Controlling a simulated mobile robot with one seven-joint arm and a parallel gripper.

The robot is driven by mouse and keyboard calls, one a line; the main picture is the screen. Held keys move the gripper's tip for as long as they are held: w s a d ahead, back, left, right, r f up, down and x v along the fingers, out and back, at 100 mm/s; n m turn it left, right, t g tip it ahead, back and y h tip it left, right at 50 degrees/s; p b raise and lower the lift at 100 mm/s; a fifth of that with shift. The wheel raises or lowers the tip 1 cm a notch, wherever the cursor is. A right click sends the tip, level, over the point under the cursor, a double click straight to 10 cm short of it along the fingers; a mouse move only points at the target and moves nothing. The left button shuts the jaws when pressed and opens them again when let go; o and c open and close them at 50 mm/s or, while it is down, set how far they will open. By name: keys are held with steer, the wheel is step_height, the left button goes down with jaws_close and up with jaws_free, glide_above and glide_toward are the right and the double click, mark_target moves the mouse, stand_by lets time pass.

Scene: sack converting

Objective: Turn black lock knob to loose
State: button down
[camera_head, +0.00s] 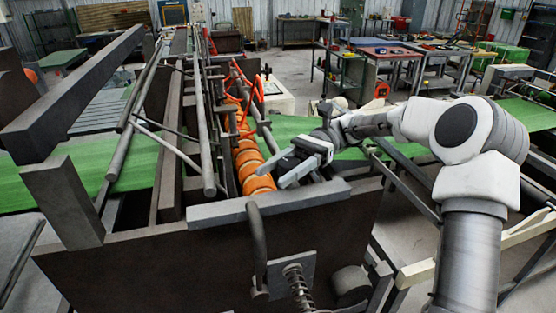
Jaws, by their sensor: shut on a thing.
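My gripper (273,177) reaches in from the right over the near end of the machine. Its two light grey fingers point left and down, beside the orange rings of a long roller (247,158). The fingers stand a little apart, closed on a small dark part between them. That part is too small and too hidden by the fingers to tell whether it is the black lock knob. No turn mark or loose position can be read.
A grey crossbar (268,203) runs just below and in front of my gripper. A curved dark handle (257,240) and a spring (298,285) stand at the machine's front. Long grey rails lie left of the roller. Green sheet (120,170) passes through the machine.

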steer(key=shift+s+d+f+n+g+h, duration=0.1)
steer(key=shift+n+g+h, duration=0.4)
steer(key=shift+h, duration=0.1)
steer(key=shift+s+d+f+n+g+h, duration=0.1)
steer(key=shift+n+g+h, duration=0.3)
steer(key=shift+n+h, duration=0.15)
steer(key=shift+d+n+g+h, duration=0.1)
steer(key=shift+n+g+h, duration=0.4)
steer(key=shift+h, duration=0.45)
steer(key=shift+c, duration=1.4)
jaws_free()
steer(key=shift+s, duration=0.1)
steer(key=shift+r, duration=0.1)
